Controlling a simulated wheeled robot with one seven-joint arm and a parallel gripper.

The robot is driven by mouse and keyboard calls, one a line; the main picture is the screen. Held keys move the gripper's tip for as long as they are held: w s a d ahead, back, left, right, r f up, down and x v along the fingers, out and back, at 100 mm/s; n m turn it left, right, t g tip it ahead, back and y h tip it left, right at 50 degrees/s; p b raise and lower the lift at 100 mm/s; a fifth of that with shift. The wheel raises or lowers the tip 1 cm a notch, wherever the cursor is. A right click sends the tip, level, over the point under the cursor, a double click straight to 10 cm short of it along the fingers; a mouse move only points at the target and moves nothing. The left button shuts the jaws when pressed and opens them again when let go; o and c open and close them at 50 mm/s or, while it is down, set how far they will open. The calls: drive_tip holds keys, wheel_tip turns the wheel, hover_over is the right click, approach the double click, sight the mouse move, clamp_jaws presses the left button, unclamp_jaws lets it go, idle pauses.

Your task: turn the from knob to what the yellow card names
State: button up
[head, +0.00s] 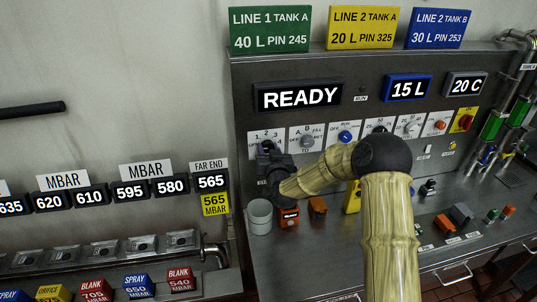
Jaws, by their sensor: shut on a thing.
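The yellow card (363,28) stands on top of the console, between a green and a blue card. It reads LINE 2 TANK A, 20 L, PIN 325. The leftmost dial plate (254,137) shows the numbers 1, 2 and 3; I take its dark knob (266,146) as the from knob, since the plate beside it is marked TO. My gripper (269,155) is shut on this knob and covers the lower part of its plate. Which number the knob points to cannot be told.
The TO dial (305,140), a blue knob (345,137) and more dials run to the right along the panel. My arm crosses in front of the panel. A grey cup (260,216) and orange-and-black blocks (289,218) stand on the console top below my gripper. The display reads READY (300,96).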

drive_tip(key=m+b, duration=0.2)
drive_tip(key=b, duration=0.1)
drive_tip(key=m+b, duration=0.2)
drive_tip(key=shift+f+b, duration=0.3)
drive_tip(key=shift+b, duration=0.1)
drive_tip(key=m+b, duration=0.4)
drive_tip(key=b, duration=0.1)
drive_tip(key=shift+a+m+b, duration=0.1)
drive_tip(key=shift+m+b, duration=0.2)
drive_tip(key=m+b, duration=0.4)
drive_tip(key=b, duration=0.1)
drive_tip(key=shift+r+m, duration=0.15)
drive_tip(key=shift+m, duration=0.15)
drive_tip(key=m+b, duration=0.3)
drive_tip(key=shift+r, duration=0.2)
drive_tip(key=o, duration=1)
